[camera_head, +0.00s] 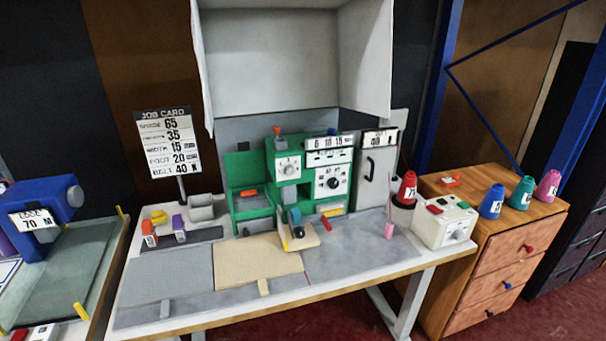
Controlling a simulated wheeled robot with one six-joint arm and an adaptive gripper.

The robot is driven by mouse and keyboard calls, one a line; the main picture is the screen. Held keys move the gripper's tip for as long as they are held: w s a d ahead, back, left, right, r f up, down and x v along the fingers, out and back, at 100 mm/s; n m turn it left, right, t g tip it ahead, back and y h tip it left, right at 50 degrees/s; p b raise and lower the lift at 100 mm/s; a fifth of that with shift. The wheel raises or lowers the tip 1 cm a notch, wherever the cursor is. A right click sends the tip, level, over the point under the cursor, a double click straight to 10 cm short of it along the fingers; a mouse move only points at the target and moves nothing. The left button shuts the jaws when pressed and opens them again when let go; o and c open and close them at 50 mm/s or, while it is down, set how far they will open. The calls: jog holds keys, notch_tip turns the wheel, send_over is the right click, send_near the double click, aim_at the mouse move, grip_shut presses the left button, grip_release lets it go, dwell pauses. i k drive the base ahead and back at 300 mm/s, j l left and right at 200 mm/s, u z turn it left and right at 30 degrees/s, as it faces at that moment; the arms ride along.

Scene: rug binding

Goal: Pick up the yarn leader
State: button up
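No part clearly stands out as the yarn leader. A red yarn cone (407,188) with a number label stands on a dark holder at the right of the white table (440,256). A thin line rises to the left of the cone, with a small pink piece (389,230) near its lower end on the table. I cannot tell whether the pink piece is joined to the line. My gripper is not in view.
A green machine (286,170) stands at the table's back, with a tan mat (256,262) in front. A white box (443,222) is right of the cone. Blue (491,203), teal (522,194) and pink (548,186) cones stand on a wooden drawer cabinet (495,262).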

aim_at(388, 234)
jog(key=i+j, duration=0.25)
jog(key=j, duration=0.15)
jog(key=i+j, duration=0.2)
jog(key=j, duration=0.2)
jog(key=j+z, duration=0.1)
jog(key=z, duration=0.35)
jog(key=i+j+z, duration=0.1)
jog(key=z, duration=0.3)
jog(key=j+z, duration=0.1)
jog(key=z, duration=0.35)
jog(key=j+z, duration=0.15)
jog(key=z, duration=0.25)
